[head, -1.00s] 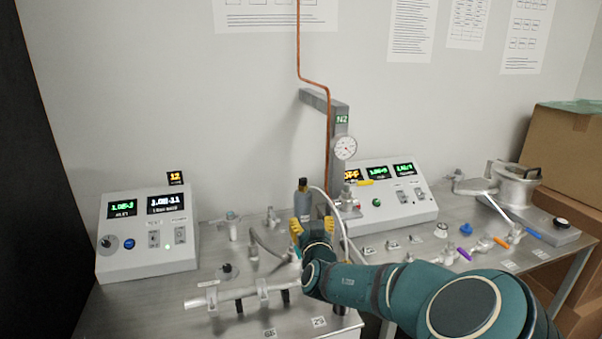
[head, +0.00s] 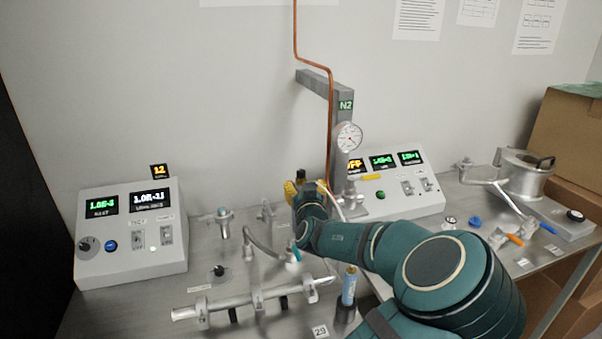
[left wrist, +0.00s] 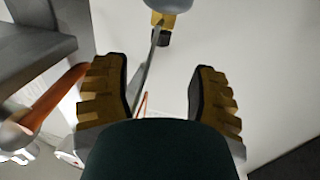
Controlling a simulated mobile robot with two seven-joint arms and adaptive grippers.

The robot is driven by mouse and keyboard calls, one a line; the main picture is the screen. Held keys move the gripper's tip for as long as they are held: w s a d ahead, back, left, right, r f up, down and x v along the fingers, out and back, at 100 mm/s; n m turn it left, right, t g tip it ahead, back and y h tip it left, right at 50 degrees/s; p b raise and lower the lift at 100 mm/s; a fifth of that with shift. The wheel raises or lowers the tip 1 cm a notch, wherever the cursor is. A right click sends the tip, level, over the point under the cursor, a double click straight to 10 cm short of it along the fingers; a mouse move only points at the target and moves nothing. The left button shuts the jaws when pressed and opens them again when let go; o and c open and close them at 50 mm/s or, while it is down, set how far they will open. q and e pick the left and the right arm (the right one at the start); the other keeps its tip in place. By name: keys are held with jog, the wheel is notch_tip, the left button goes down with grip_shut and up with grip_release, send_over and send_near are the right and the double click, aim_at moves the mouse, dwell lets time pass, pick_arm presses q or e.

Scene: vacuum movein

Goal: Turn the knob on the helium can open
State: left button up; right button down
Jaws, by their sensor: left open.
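A slim grey can with a gold collar and a black top (head: 301,176) stands near the copper pipe. In the head view, my left gripper (head: 307,189) hides most of it. In the left wrist view, the can (left wrist: 170,5) appears inverted at the top edge, beyond the spread fingers. My left gripper (left wrist: 163,80) is open, with nothing between its pads. A blue can (head: 349,286) stands upright in a dark holder in front of my forearm. No can label is legible, so I cannot tell which holds helium. My right gripper is not in view.
A copper pipe (head: 329,125) and grey N2 bracket (head: 328,84) rise close to the gripper. A pressure gauge (head: 349,137) stands beside them. Control boxes (head: 131,230) flank the area. A metal tube assembly (head: 240,300) lies in front.

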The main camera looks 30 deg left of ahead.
aim_at(301, 174)
pick_arm(q)
jog(key=x, duration=0.9)
grip_shut()
